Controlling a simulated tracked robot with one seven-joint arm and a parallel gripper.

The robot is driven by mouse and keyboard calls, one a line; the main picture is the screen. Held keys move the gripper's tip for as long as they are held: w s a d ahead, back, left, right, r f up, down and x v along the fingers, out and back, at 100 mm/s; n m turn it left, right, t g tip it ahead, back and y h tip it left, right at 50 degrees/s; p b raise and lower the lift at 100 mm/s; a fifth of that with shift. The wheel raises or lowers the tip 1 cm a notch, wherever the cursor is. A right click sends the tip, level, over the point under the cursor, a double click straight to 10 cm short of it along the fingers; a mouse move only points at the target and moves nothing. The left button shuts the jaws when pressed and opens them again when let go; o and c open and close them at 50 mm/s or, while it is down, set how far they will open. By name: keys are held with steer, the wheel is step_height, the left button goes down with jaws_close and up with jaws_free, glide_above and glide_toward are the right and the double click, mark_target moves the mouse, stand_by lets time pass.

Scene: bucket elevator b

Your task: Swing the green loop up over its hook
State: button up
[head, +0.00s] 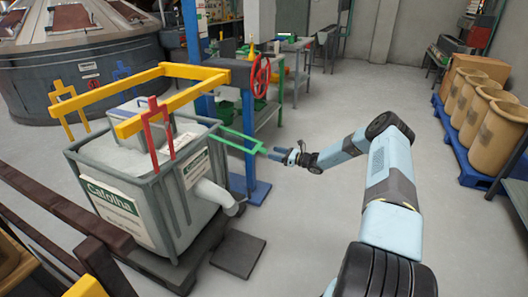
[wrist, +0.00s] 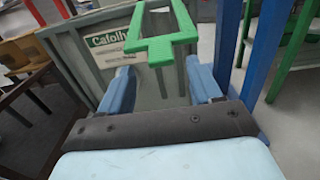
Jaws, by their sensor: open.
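The green loop (head: 240,141) sticks out to the right from the grey bin's upper rim, low and roughly level, towards my gripper. In the wrist view the green loop (wrist: 158,50) has an open frame and a wider end with a tab, which points towards the space between my fingers. My gripper (head: 280,154) is open at the loop's outer end. In the wrist view its blue fingers (wrist: 162,76) stand apart on either side of the tab, with no clear contact. The yellow frame (head: 200,72) runs above the bin. I cannot make out the green loop's hook.
The grey bin (head: 182,205) holds a pale load. Red (head: 157,126), yellow (head: 66,102) and blue (head: 121,72) loops stand upright at the frame. A blue post (head: 250,150) with a red handwheel (head: 260,76) is close behind the green loop.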

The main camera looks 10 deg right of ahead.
mark_target(267, 151)
steer(key=x, duration=0.7)
steer(key=shift+w+a, duration=0.1)
steer(key=shift+c, duration=0.4)
jaws_close()
